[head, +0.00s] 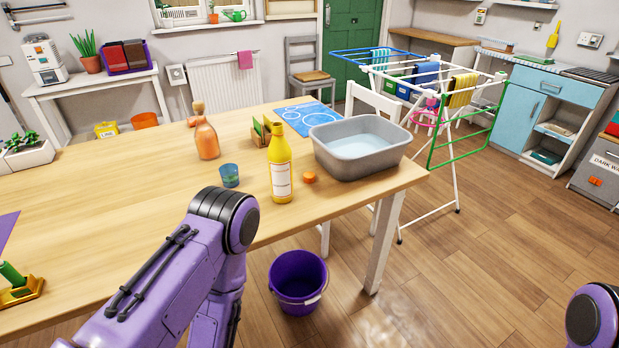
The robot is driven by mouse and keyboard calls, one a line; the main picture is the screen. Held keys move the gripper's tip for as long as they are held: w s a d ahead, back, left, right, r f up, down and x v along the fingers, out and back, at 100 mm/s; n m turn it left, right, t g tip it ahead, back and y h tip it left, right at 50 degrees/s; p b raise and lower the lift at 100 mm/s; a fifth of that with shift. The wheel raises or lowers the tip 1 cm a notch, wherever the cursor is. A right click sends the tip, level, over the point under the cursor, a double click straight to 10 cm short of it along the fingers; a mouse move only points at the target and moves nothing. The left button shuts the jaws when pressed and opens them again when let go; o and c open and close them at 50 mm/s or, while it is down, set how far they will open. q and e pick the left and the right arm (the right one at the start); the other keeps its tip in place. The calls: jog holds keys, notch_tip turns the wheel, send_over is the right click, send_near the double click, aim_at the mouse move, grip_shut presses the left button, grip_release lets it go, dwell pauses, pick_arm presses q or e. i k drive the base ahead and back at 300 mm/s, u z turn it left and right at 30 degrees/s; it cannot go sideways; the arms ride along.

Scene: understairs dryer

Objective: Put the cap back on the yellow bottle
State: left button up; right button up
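The yellow bottle (280,168) stands upright on the wooden table near its front edge, with a white label and a narrow neck. An orange cap (309,177) lies on the table just right of the bottle, apart from it. My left arm comes in from the lower left, its purple elbow in front of the table; its gripper is out of sight. Only a purple part of my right arm shows at the lower right corner; its gripper is not in view.
A grey basin of water (350,167) stands right of the cap. A blue cup (229,176), an orange bottle (207,140) and a sponge holder (262,131) stand nearby. A purple bucket (298,281) is on the floor. The table's left part is mostly clear.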

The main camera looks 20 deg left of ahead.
aim_at(280, 153)
jog(key=z, duration=1.25)
jog(key=i, duration=1.1)
jog(key=u, duration=2.35)
